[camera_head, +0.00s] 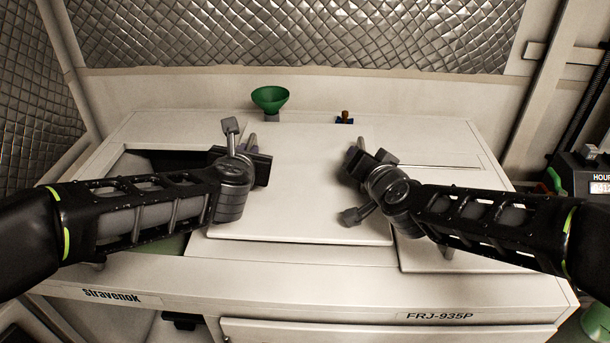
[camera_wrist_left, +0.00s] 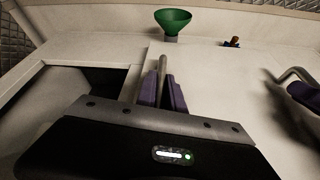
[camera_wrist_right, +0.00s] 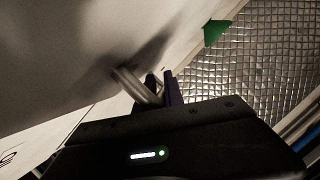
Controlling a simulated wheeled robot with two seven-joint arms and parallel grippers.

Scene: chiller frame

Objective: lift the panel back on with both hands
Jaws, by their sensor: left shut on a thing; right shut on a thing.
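The panel (camera_head: 300,200) is a flat white sheet over the middle of the white chiller top. It also shows in the left wrist view (camera_wrist_left: 215,100). My left gripper (camera_head: 250,145) is shut on the panel's left grey handle; its purple fingers (camera_wrist_left: 163,92) close around the bar. My right gripper (camera_head: 353,153) is shut on the right handle (camera_wrist_right: 135,85), seen between purple fingers in the right wrist view. A dark opening (camera_head: 165,157) shows left of the panel, partly hidden by my left arm. Whether the panel touches the frame beneath is unclear.
A green funnel (camera_head: 270,98) stands behind the panel, with a small blue and brown fitting (camera_head: 345,118) to its right. A quilted silver wall (camera_head: 300,35) closes the back. A dark device with a display (camera_head: 590,175) stands at far right.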

